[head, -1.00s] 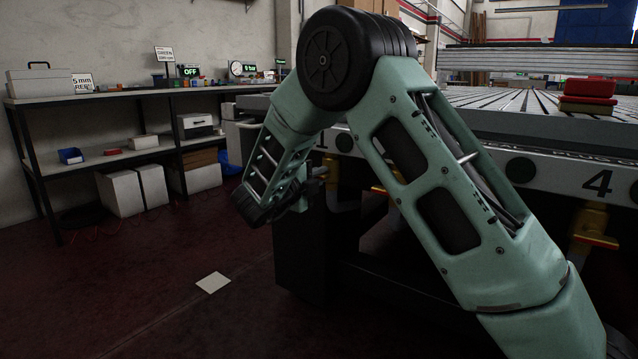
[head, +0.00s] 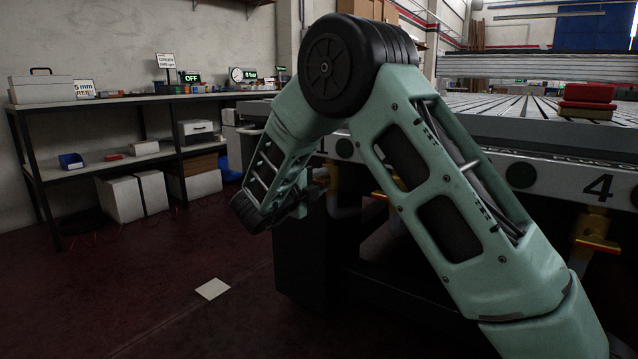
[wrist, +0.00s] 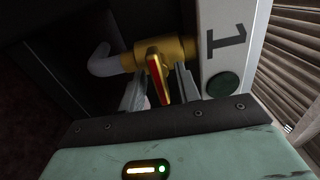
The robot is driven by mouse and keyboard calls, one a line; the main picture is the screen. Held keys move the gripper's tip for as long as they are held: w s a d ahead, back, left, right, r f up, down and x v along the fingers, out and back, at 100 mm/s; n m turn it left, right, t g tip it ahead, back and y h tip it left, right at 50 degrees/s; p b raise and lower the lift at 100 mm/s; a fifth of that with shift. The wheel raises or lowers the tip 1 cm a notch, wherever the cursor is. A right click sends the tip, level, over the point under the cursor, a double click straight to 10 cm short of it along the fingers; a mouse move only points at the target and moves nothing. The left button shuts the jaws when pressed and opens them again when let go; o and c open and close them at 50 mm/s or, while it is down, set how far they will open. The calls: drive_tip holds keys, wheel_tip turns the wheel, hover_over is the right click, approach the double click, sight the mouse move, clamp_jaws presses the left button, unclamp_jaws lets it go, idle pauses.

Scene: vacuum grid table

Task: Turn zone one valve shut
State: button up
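The zone one valve (wrist: 178,48) is a brass-yellow body on a pale bent pipe, beside a white panel marked 1 (wrist: 228,42). Its red lever (wrist: 156,76) with yellow edges lies across the pipe line and points toward the wrist camera. My gripper (wrist: 160,88) is open, with one finger on each side of the lever. Narrow gaps seem to show between fingers and lever; I cannot tell whether either touches. In the head view my gripper (head: 318,183) is at the table's left end, partly hidden by my arm, and the lever cannot be made out.
The grid table (head: 480,128) has a panel edge with a 4 above another valve (head: 597,243). A red and tan stack (head: 587,98) lies on top. A shelf bench (head: 100,100) stands at the left wall. A pale sheet (head: 212,289) lies on open floor.

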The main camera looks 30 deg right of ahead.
drive_tip(key=p+v, duration=0.5)
drive_tip(key=v, duration=1.2)
drive_tip(key=shift+a, duration=0.2)
